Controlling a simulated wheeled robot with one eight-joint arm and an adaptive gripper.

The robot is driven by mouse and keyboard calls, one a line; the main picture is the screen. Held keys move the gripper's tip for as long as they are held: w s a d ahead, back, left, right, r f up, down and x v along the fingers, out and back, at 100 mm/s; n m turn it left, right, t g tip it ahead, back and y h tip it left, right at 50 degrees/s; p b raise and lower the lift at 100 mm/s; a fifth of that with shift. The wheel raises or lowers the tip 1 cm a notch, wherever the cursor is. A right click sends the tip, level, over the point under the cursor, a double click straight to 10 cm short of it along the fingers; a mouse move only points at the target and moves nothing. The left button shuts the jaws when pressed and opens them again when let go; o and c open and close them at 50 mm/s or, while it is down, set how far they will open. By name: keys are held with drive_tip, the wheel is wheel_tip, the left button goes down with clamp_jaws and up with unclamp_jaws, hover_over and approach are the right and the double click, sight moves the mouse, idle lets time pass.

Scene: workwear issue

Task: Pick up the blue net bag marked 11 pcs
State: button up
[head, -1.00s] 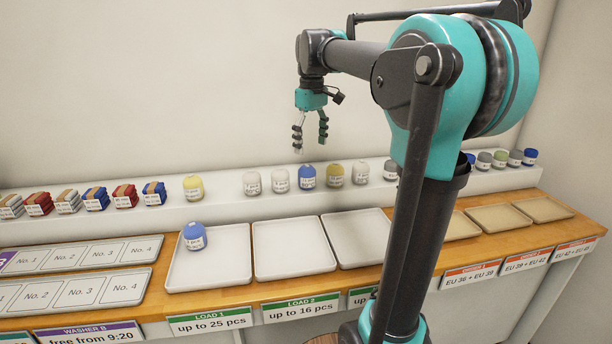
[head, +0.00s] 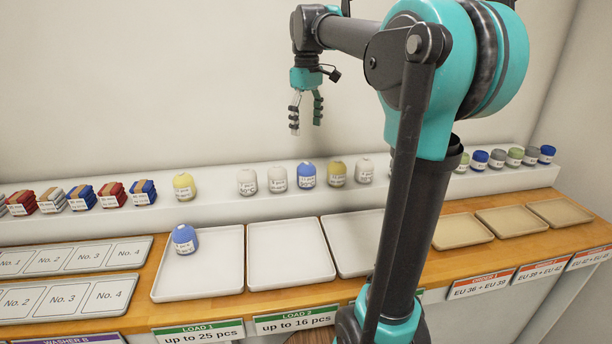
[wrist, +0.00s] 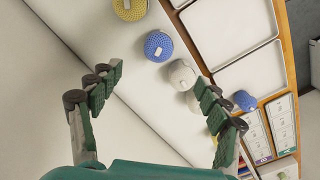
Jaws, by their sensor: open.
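A blue net bag (head: 306,175) with a white label stands upright on the raised shelf, between a white bag and a yellow bag. It also shows in the wrist view (wrist: 158,46); its label is too small to read. Another blue bag (head: 185,239) lies in the left white tray; it shows near the right in the wrist view (wrist: 245,101). My gripper (head: 306,130) hangs above the shelf, fingers down and spread, empty, near the blue shelf bag in the picture. In the wrist view the open fingers (wrist: 160,95) touch no bag.
White bags (head: 278,180) stand left of the blue shelf bag and a yellow bag (head: 336,174) right of it. White trays (head: 290,275) line the wooden counter in front. Folded cloth stacks (head: 82,197) stand farther left. My arm hides part of the shelf and trays.

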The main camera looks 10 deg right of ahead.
sight(306, 164)
wheel_tip(306, 164, down, 10)
drive_tip(key=f, duration=0.5)
drive_tip(key=shift+w, duration=0.2)
drive_tip(key=c, duration=1.2)
drive_tip(key=shift+r, duration=0.1)
drive_tip(key=shift+c, duration=0.2)
